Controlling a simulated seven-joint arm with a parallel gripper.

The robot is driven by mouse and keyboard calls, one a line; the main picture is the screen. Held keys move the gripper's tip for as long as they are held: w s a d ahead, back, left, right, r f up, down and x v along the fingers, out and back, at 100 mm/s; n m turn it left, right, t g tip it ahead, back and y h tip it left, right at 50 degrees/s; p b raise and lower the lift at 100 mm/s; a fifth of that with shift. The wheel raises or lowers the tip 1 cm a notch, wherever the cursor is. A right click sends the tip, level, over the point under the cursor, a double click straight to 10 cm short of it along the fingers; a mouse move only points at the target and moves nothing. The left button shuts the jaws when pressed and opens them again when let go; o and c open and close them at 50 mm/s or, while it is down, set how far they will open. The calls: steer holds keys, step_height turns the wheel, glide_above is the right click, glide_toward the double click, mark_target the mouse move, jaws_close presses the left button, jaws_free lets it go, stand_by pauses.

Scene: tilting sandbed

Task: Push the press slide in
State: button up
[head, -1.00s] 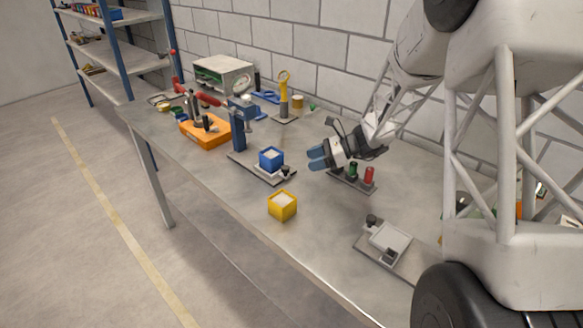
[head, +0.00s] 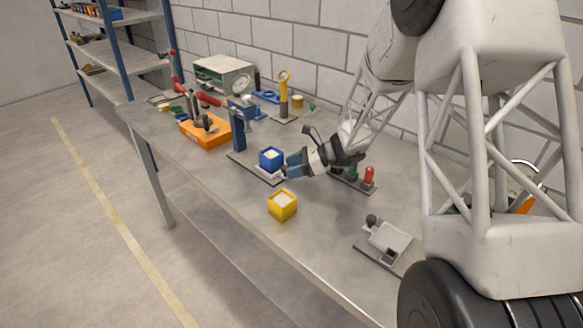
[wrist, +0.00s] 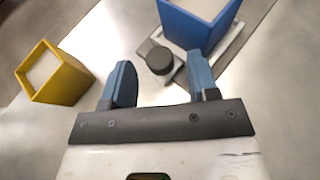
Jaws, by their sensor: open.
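The press (head: 239,133) stands on a dark base plate in the head view, with a blue column and a gauge on top. Its slide (wrist: 232,48) is a pale plate that carries a blue box (head: 271,158) and has a dark round knob (wrist: 159,60) at its near end. My gripper (head: 291,166) is at the knob end of the slide, right of the blue box. In the wrist view my gripper (wrist: 160,80) is open, with the knob ahead of and between its blue fingers. I cannot tell whether they touch it; in the head view the gripper hides the knob.
A yellow box (head: 283,205) stands near the table's front edge, left of the fingers in the wrist view (wrist: 55,75). A plate with green and red buttons (head: 368,177) is behind my gripper. A small scale-like device (head: 390,238) is at the front right.

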mark_target(273, 150)
steer(key=shift+a+f, duration=0.1)
steer(key=shift+a, duration=0.15)
jaws_close()
steer(key=w+a, duration=0.8)
stand_by(0.4)
steer(key=shift+w, duration=0.1)
jaws_free()
steer(key=shift+v, duration=3.85)
